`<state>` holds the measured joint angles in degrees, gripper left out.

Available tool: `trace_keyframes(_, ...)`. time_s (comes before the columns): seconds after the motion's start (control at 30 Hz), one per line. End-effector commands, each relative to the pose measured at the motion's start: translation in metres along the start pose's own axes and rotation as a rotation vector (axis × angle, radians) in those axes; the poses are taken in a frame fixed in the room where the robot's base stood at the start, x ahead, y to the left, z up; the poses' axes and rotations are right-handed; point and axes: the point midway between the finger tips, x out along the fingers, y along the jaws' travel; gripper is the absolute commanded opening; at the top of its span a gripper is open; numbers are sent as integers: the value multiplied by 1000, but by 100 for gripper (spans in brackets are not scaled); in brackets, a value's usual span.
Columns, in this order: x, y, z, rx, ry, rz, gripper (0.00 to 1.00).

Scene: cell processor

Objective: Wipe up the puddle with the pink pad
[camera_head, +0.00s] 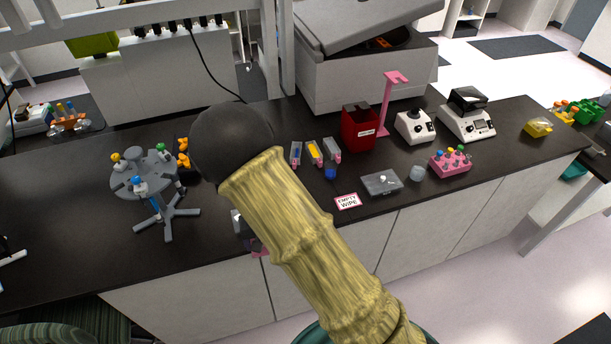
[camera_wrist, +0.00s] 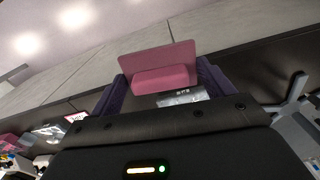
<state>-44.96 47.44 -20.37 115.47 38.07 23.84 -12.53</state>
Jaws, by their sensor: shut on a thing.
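The pink pad (camera_wrist: 158,62) is a flat pink plate with a thicker block under it, seen in the wrist view. My gripper (camera_wrist: 163,82) is shut on this block between its two purple fingers. In the head view my gripper (camera_head: 241,226) is mostly hidden behind my arm, near the counter's front edge. A bit of the pink pad (camera_head: 260,253) shows below it. I cannot make out a puddle in either view; my arm hides part of the counter.
The dark counter (camera_head: 300,226) holds a grey round rack (camera_head: 145,178) on the left. A red bin (camera_head: 359,128), a pink stand (camera_head: 388,100), an "EMPTY WIPE" sign (camera_head: 348,201), a grey box (camera_head: 381,183) and a pink tube rack (camera_head: 450,163) stand on the right.

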Motion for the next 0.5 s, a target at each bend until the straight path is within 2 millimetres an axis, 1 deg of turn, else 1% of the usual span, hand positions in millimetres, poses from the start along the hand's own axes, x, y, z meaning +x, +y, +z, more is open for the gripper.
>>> trace_keyframes(0.03, 3, 9, -3, 8, -1, 1, 40)
trace_keyframes(0.17, 11, 32, -10, 23, -3, 4, 40)
trace_keyframes(0.27, 19, 57, -16, 40, -4, 6, 40)
trace_keyframes(0.5, 44, 132, -25, 84, -7, 4, 40)
